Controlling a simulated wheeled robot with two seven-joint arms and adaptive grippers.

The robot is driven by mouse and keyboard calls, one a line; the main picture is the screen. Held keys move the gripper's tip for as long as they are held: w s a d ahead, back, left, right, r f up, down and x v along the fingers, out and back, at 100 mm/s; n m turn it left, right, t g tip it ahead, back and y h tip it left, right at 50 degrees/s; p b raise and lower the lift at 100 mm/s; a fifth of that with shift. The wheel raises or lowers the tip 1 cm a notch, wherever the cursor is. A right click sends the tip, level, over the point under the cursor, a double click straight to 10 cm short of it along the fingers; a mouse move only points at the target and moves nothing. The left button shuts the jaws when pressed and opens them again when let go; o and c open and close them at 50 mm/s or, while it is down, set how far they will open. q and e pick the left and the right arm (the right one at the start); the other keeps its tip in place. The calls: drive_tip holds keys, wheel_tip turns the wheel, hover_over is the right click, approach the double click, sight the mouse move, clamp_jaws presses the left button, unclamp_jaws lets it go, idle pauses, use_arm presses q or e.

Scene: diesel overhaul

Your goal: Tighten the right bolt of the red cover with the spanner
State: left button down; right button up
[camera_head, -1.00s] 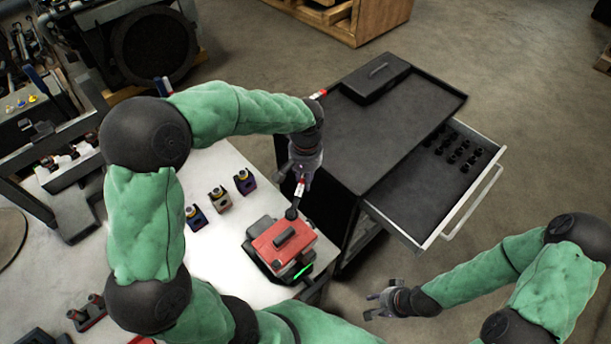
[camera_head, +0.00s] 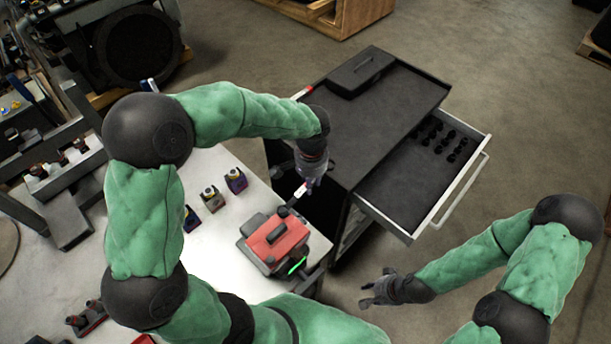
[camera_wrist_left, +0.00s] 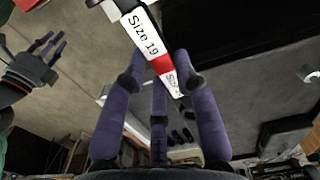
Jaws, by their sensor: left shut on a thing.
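The red cover (camera_head: 275,242) sits on a dark block with a green light, at the right edge of the white table. My left gripper (camera_head: 309,184) is shut on the spanner (camera_head: 297,198), just beyond the cover's upper right side. In the left wrist view the spanner (camera_wrist_left: 146,38) has a white and red handle marked "Size 19", held between the purple fingers (camera_wrist_left: 160,85). The spanner's dark head is near the cover's far edge. I cannot tell whether it sits on the right bolt, which is hidden. My right gripper (camera_head: 378,289) is open and empty, over the floor.
A dark tool cart (camera_head: 385,115) stands right of the table, with a black case (camera_head: 361,72) on top and an open drawer (camera_head: 425,185) holding several black sockets. Small coloured blocks (camera_head: 212,200) stand on the table left of the cover.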

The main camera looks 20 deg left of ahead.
use_arm(q)
drive_tip(key=shift+a, duration=0.1)
drive_tip(key=shift+s+d+m+p, duration=0.2)
drive_tip(key=shift+s+d+m, duration=0.05)
drive_tip(key=shift+d+m, duration=0.35)
drive_tip(key=shift+s+d+m+p, duration=0.2)
drive_tip(key=shift+s+d+m, duration=0.05)
drive_tip(key=shift+d+m, duration=0.3)
drive_tip(key=d+m, duration=0.1)
drive_tip(key=s+m+p, duration=0.1)
drive_tip(key=shift+s+d+m, duration=0.3)
drive_tip(key=shift+d+m, duration=0.05)
